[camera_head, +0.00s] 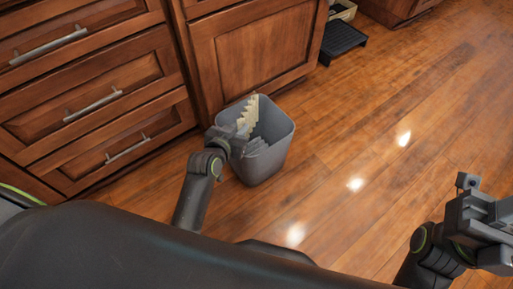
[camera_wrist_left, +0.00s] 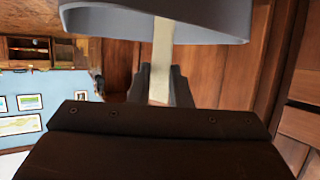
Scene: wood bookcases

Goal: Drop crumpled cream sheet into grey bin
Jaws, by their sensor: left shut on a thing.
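The grey bin (camera_head: 268,166) stands on the wood floor in front of the cabinets. The cream sheet (camera_head: 250,111), with a jagged, folded edge, stands upright at the bin's opening. My left gripper (camera_head: 239,140) is at the near left side of the bin's rim, shut on the sheet. In the left wrist view, the sheet is a pale strip (camera_wrist_left: 162,50) between the two fingers of my left gripper (camera_wrist_left: 161,78), with the bin (camera_wrist_left: 95,22) across the top. The sheet's lower part is hidden in the head view. My right gripper (camera_head: 484,212) is at the far right, away from the bin; its jaws are unclear.
Wood drawers (camera_head: 95,95) with metal handles stand left of the bin, and a cabinet door (camera_head: 258,55) is behind it. A black tray-like object (camera_head: 341,40) lies on the floor further back. The floor right of the bin is clear.

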